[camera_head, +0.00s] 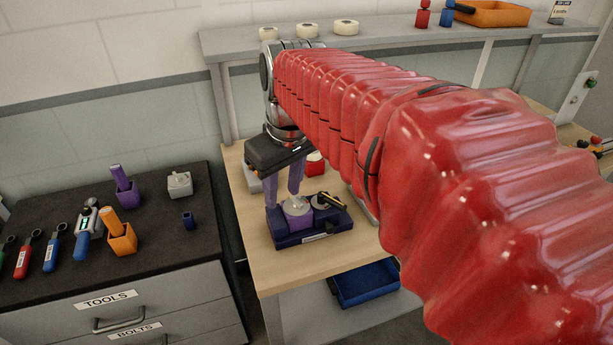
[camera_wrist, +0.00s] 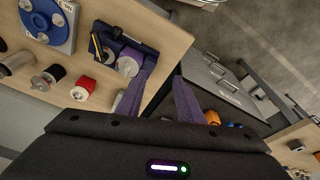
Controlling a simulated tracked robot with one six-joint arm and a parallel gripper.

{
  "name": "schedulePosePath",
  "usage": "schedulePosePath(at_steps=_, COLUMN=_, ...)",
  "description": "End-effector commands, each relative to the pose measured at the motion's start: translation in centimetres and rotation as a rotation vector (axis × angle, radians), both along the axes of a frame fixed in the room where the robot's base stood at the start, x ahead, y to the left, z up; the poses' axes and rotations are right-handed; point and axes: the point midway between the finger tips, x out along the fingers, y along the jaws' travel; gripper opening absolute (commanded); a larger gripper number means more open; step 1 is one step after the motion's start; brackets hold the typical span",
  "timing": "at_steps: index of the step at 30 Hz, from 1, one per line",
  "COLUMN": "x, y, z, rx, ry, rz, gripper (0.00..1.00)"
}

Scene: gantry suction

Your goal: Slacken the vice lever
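The vice (camera_head: 312,237) is a dark navy block on the wooden table, with a purple round part (camera_head: 297,210) and a small black-and-yellow lever (camera_head: 333,201) on top. In the wrist view the vice (camera_wrist: 138,47) is at upper centre, with the lever (camera_wrist: 96,46) at its left end. My gripper (camera_head: 284,200) points down with its two purple fingers apart and nothing between them. In the wrist view my gripper (camera_wrist: 163,78) is beside the purple part, away from the lever. Whether a finger touches the vice cannot be told.
A red-topped spool (camera_head: 315,163) stands behind the vice. A blue disc fixture (camera_wrist: 48,22) and several spools are on the same table. A black-topped cabinet (camera_head: 150,235) with tools is to the left; a blue bin (camera_head: 364,284) is below. My red arm hides the table's right side.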

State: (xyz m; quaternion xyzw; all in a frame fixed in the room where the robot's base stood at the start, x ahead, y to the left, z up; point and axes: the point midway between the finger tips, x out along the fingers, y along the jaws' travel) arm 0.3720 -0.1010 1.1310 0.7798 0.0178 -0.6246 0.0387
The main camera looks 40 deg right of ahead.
Motion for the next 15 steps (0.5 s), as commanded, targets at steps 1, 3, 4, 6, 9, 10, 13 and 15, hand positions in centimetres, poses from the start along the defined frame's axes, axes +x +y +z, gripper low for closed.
schedulePosePath(at_steps=1, x=0.7, y=-1.3, z=0.1, rx=0.005, ry=0.022, rz=0.001, gripper=0.34)
schedulePosePath(at_steps=3, x=1.4, y=-2.8, z=0.3, rx=0.012, ry=0.052, rz=0.012, gripper=0.34)
schedulePosePath(at_steps=4, x=1.6, y=-3.5, z=0.3, rx=0.017, ry=0.064, rz=0.017, gripper=0.34)
schedulePosePath(at_steps=6, x=2.3, y=-5.1, z=0.4, rx=0.029, ry=0.092, rz=0.029, gripper=0.34)
schedulePosePath(at_steps=9, x=3.1, y=-7.5, z=0.4, rx=0.048, ry=0.127, rz=0.048, gripper=0.34)
schedulePosePath(at_steps=10, x=3.3, y=-8.3, z=0.3, rx=0.057, ry=0.138, rz=0.053, gripper=0.34)
schedulePosePath(at_steps=13, x=3.9, y=-10.9, z=0.1, rx=0.082, ry=0.17, rz=0.072, gripper=0.34)
schedulePosePath(at_steps=15, x=4.2, y=-12.7, z=-0.1, rx=0.1, ry=0.19, rz=0.086, gripper=0.34)
